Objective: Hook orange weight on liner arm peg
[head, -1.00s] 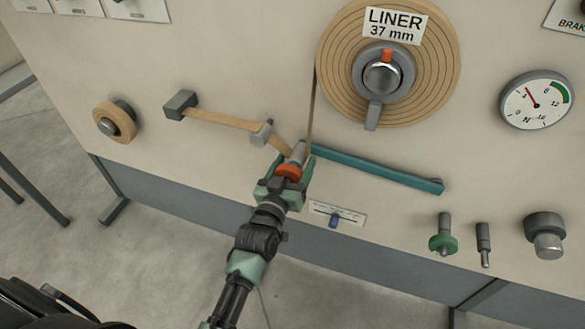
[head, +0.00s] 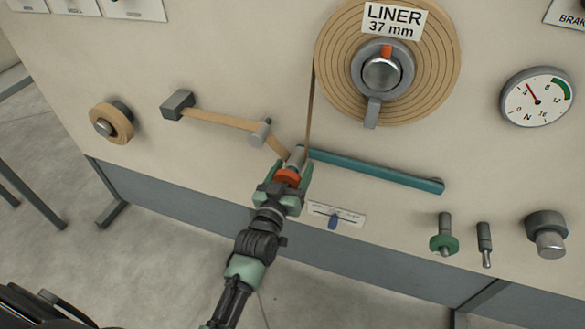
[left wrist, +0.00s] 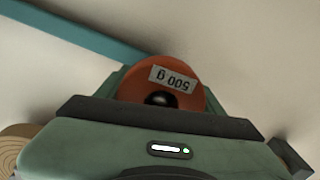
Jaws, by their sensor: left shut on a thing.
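The orange weight (head: 287,177) is between the fingers of my left gripper (head: 286,178), which is shut on it. In the left wrist view the weight (left wrist: 162,90) shows a "500 g" label, upside down, and a dark round spot at its middle. The teal liner arm (head: 375,170) slopes down to the right across the panel; part of it also shows in the left wrist view (left wrist: 80,32). A grey roller or peg (head: 297,154) is at its left end, just above the weight. Whether the weight touches it, I cannot tell. My right gripper is not in view.
The liner roll (head: 335,75) is above, its strip running down to the arm's left end. A small slider plate (head: 345,215) is just right of my gripper.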

